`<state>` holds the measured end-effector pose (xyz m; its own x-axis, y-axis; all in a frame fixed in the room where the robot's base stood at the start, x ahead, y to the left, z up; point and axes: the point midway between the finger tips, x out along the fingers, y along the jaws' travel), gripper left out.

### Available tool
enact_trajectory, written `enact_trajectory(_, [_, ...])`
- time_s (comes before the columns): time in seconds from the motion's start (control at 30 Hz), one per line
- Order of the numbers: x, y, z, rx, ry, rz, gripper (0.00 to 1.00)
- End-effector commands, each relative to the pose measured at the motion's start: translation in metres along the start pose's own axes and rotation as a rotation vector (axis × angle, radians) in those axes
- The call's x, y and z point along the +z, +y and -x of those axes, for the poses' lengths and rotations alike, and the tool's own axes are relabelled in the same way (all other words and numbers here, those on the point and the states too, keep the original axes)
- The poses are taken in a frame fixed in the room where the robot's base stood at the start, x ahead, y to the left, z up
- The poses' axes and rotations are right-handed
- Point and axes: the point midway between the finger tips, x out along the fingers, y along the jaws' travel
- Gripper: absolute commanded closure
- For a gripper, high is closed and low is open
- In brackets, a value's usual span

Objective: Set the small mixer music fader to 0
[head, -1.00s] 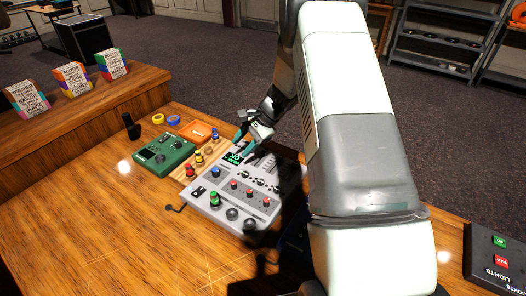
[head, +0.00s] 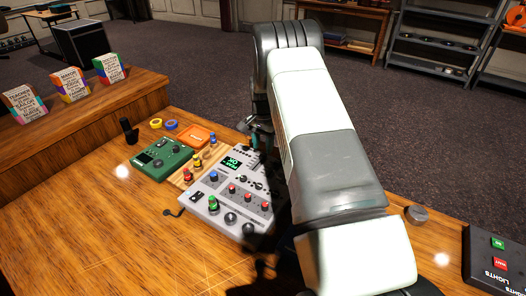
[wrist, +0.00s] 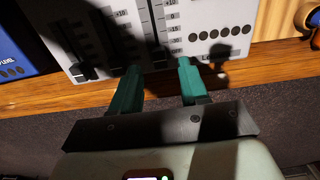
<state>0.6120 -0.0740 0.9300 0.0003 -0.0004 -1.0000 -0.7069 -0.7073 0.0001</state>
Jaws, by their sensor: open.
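A grey mixer (head: 222,208) with a lit green display, knobs and faders sits on the desk, partly hidden by my arm in the head view. The wrist view shows its fader panel (wrist: 203,14) with several slots and printed scales. A dark fader cap (wrist: 159,56) sits low in one slot, between my fingertips in the picture; I cannot tell whether they touch it. Another dark cap (wrist: 80,70) is low in a slot at left. I cannot read which is music. My gripper (wrist: 158,80) is open, its teal fingers at the panel's edge. It is partly visible in the head view (head: 253,143).
A green device (head: 160,158) with knobs stands left of the mixer, with a wooden strip of coloured plugs (head: 196,163) between. An orange box (head: 195,137) and tape rolls lie behind. A black button box (head: 494,262) is far right. The front left desk is clear.

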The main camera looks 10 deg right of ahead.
Motion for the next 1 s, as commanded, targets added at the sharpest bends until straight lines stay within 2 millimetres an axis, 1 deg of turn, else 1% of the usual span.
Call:
enact_trajectory(0.03, [0.0, 0.001, -0.009, 0.001, -0.002, 0.0, 0.55])
enact_trajectory(0.1, [0.0, 0.001, -0.018, 0.001, -0.002, 0.0, 0.55])
enact_trajectory(0.2, [0.0, 0.0, -0.027, 0.0, 0.0, 0.0, 0.55])
enact_trajectory(0.33, [0.0, 0.0, -0.033, 0.0, 0.0, 0.0, 0.55])
enact_trajectory(0.57, [0.0, 0.0, -0.033, 0.0, 0.0, 0.0, 0.55])
enact_trajectory(0.67, [0.0, 0.0, -0.033, 0.0, 0.0, 0.0, 0.68])
enact_trajectory(0.7, [0.0, 0.0, -0.033, 0.0, 0.0, 0.0, 0.74])
enact_trajectory(0.87, [0.0, 0.0, -0.033, 0.0, 0.0, 0.0, 0.98])
enact_trajectory(0.9, [0.0, 0.0, -0.033, 0.0, 0.0, 0.0, 1.0])
enact_trajectory(1.0, [0.0, 0.0, -0.033, 0.0, 0.0, 0.0, 1.0])
